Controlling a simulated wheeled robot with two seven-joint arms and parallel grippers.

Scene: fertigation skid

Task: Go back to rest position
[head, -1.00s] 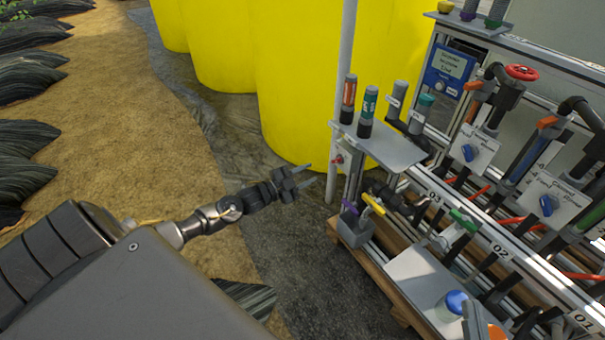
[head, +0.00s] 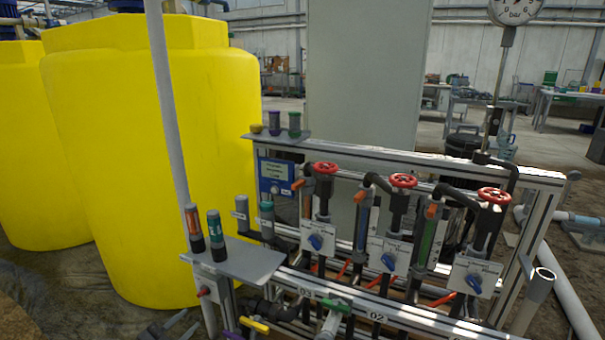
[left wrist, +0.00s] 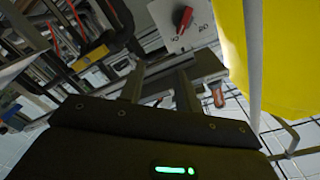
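My left gripper (head: 182,325) is at the bottom edge of the head view, left of the skid's front corner. Its two fingertips are apart with nothing visible between them, and the rest of the arm is cut off by the frame. In the left wrist view the two fingers (left wrist: 160,88) stand apart and no held object shows between them. My right gripper is not in the head view.
The fertigation skid (head: 405,258) has red handwheels, blue knobs and a grey shelf (head: 237,262) holding orange-banded (head: 194,229) and green-banded (head: 215,236) cylinders. Yellow tanks (head: 150,150) and a pale upright pole (head: 167,110) stand at left. A pressure gauge (head: 516,8) rises at right.

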